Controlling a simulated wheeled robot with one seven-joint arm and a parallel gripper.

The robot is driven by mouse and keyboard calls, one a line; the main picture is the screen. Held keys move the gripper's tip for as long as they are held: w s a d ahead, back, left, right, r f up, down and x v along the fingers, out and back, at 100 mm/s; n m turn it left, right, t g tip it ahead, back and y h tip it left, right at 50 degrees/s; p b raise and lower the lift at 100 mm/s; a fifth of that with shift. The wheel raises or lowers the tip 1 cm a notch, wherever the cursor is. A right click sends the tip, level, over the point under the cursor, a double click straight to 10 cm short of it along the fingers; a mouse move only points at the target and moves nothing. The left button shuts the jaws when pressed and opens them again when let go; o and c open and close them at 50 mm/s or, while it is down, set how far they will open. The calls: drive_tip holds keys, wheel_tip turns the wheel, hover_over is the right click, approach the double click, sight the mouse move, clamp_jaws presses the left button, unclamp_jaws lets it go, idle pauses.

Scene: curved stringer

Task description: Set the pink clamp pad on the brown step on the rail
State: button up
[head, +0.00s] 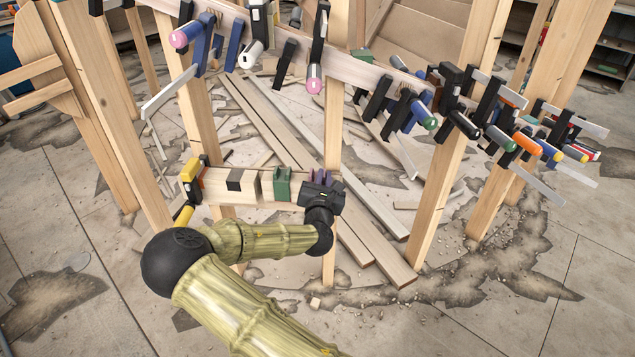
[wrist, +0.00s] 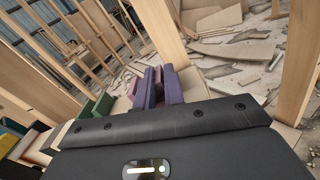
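My gripper (head: 320,192) is at the right end of the low pale wooden rail (head: 219,184), near a wooden post. Purple-mauve upright pieces (wrist: 174,86) stand just past the black gripper body in the wrist view; a bit of purple (head: 331,179) also shows beside my gripper in the head view. I cannot tell whether these are held. My fingertips are not clearly visible. Pink clamp ends (head: 180,39) and (head: 314,85) hang on the upper rail. I cannot make out a clearly brown step or a separate pink pad on the low rail.
Several clamps line the upper rail (head: 350,69). Planks and debris cover the floor.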

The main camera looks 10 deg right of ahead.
clamp_jaws()
wheel_tip(320, 180, up, 10)
drive_tip(key=p, duration=0.3)
drive_tip(key=shift+p, duration=0.3)
